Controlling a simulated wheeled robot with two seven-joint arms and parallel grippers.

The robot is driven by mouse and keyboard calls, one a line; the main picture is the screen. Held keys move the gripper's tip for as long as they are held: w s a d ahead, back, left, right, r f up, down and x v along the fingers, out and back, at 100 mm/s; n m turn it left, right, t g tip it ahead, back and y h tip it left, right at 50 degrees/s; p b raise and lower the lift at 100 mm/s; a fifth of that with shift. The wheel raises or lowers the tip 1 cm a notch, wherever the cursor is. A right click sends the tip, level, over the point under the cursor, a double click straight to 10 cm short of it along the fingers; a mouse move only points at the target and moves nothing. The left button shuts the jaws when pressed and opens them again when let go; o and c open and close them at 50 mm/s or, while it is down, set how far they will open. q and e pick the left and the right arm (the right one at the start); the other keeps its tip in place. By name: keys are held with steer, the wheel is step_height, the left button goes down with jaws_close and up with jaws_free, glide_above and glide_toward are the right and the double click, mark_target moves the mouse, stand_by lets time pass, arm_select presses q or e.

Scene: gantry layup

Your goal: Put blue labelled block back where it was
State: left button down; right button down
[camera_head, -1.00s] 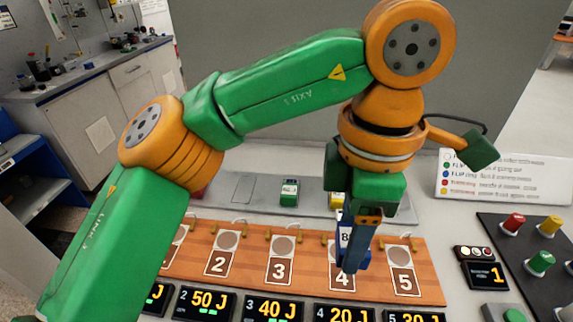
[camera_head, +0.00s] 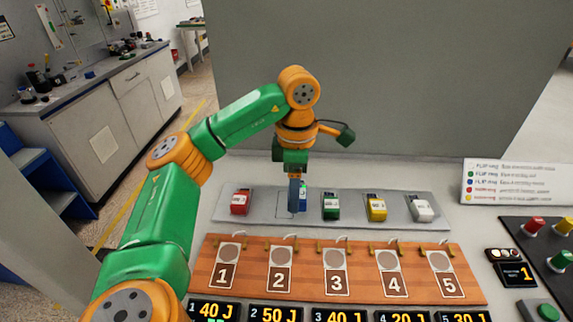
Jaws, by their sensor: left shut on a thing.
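My left gripper (camera_head: 295,208) is shut on the blue labelled block (camera_head: 303,197) over the grey tray (camera_head: 258,208) at the back. The fingers hide much of the block, so I cannot tell whether it touches the tray. A thin outlined spot (camera_head: 283,213) shows on the tray at and left of the fingertips, between the red block (camera_head: 240,202) and the green block (camera_head: 331,207). My right gripper is not in view.
A yellow block (camera_head: 376,208) and a white block (camera_head: 421,209) stand further right on the tray. In front lies a wooden board (camera_head: 310,284) with numbered spots 1 to 5 and small hooks. Energy displays (camera_head: 275,313) line the front. A control panel (camera_head: 540,250) stands at the right.

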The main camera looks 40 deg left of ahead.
arm_select(q)
steer(key=w+a+f, duration=0.1)
steer(key=a+f, duration=0.3)
steer(key=w+a+f, duration=0.1)
steer(key=a, duration=0.1)
steer(key=shift+w+f+p, duration=0.3)
steer(key=shift+f+p, duration=0.05)
steer(key=shift+f, duration=0.05)
steer(key=f+p, duration=0.1)
steer(key=f, duration=0.2)
steer(key=shift+w+a+f+p, duration=0.2)
steer(key=shift+f+p, duration=0.1)
steer(key=shift+p, duration=0.1)
steer(key=shift+f, duration=0.4)
steer(key=shift+c, duration=0.6)
jaws_free()
steer(key=shift+r, duration=0.25)
step_height(320, 180, up, 8)
steer(key=f+b, duration=0.1)
steer(key=b, duration=0.1)
step_height(320, 180, up, 5)
steer(key=p, duration=0.1)
glide_above(283, 211)
